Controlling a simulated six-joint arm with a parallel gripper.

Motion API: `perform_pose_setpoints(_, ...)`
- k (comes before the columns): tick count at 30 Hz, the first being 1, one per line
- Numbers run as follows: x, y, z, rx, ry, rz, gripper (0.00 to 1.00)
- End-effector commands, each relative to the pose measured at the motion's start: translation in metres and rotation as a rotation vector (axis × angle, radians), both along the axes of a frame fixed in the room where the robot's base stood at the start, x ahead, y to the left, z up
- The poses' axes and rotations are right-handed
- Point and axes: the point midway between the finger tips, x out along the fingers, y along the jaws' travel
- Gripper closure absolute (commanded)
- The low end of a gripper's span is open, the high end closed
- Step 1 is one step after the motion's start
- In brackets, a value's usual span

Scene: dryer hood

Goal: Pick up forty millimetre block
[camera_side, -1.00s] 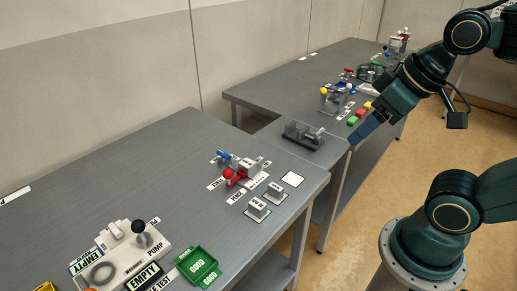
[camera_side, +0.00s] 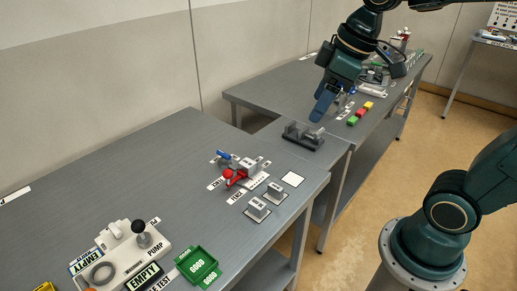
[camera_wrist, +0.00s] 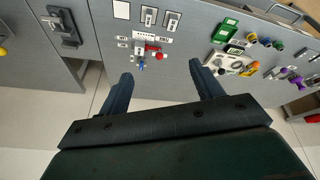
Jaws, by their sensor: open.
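My gripper (camera_side: 322,107) is open and empty, high behind and to the right of the blocks. In the wrist view the spread fingers of my gripper (camera_wrist: 161,74) are well apart from them.
A bare white square (camera_side: 292,179) lies behind the blocks. A red and grey clamp fixture (camera_side: 240,172) stands to their left. A dark fixture (camera_side: 303,138) stands near my gripper. A green tray (camera_side: 198,265) and a pump unit (camera_side: 120,255) are at the front.

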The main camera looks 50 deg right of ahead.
Motion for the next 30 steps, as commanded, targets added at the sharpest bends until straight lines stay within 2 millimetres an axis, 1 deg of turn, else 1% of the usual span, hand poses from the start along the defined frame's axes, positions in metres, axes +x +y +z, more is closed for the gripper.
perform_pose_setpoints(1, 0.011, -0.001, -0.001, -0.005, 0.013, 0.034, 0.35)
perform_pose_setpoints(3, 0.025, -0.002, -0.003, -0.011, 0.026, 0.090, 0.35)
perform_pose_setpoints(8, 0.056, -0.006, -0.009, -0.018, 0.052, 0.217, 0.35)
perform_pose_setpoints(14, 0.094, -0.014, -0.023, -0.021, 0.078, 0.378, 0.35)
perform_pose_setpoints(18, 0.120, -0.022, -0.036, -0.017, 0.089, 0.490, 0.35)
perform_pose_setpoints(23, 0.147, -0.032, -0.056, -0.008, 0.096, 0.618, 0.35)
perform_pose_setpoints(30, 0.183, -0.050, -0.092, 0.015, 0.095, 0.809, 0.35)
